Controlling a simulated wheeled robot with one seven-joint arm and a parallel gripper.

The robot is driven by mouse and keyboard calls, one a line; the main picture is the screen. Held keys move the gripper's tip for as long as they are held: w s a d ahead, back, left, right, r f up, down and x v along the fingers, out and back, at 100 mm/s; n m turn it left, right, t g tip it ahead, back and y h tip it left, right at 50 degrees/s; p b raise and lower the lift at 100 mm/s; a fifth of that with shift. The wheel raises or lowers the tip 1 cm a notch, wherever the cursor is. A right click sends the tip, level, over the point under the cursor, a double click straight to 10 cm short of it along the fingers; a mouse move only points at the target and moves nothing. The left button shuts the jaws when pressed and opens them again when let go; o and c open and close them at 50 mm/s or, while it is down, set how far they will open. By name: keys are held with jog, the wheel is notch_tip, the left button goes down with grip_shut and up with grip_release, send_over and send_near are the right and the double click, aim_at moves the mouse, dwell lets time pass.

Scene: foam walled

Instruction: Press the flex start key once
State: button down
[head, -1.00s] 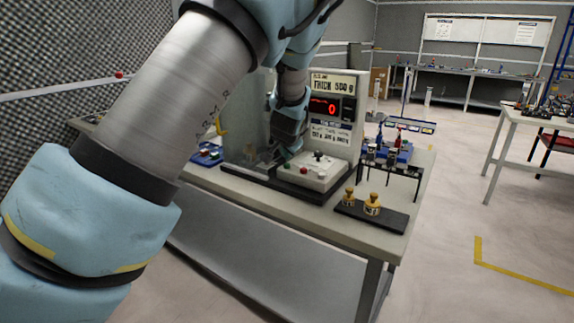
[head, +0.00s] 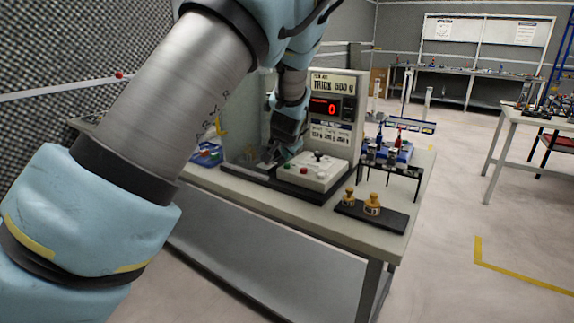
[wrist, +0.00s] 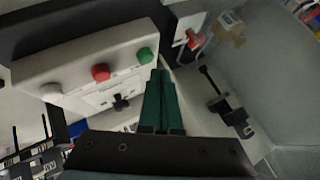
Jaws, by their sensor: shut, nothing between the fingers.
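A light key box (head: 314,173) sits on the bench below the test machine. It carries a green key (wrist: 145,56), a red key (wrist: 101,72) and a pale key (wrist: 51,92) in a row, with a dark knob (wrist: 121,101) beside them. I cannot read a label on any key. My gripper (wrist: 163,78) is shut and empty, with dark green fingers. In the wrist view its tips lie just beside the green key; I cannot tell whether they touch. In the head view my wrist hides part of the area behind the box.
The test machine's panel (head: 335,105) with a red "0" display stands behind the box. Two brass weights (head: 371,204) rest on a black plate at right. A rack (head: 390,165) stands near them. A grey machine wall (wrist: 270,75) is close to my gripper.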

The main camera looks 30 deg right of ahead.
jog(key=shift+f, duration=0.1)
jog(key=shift+f+b, duration=0.3)
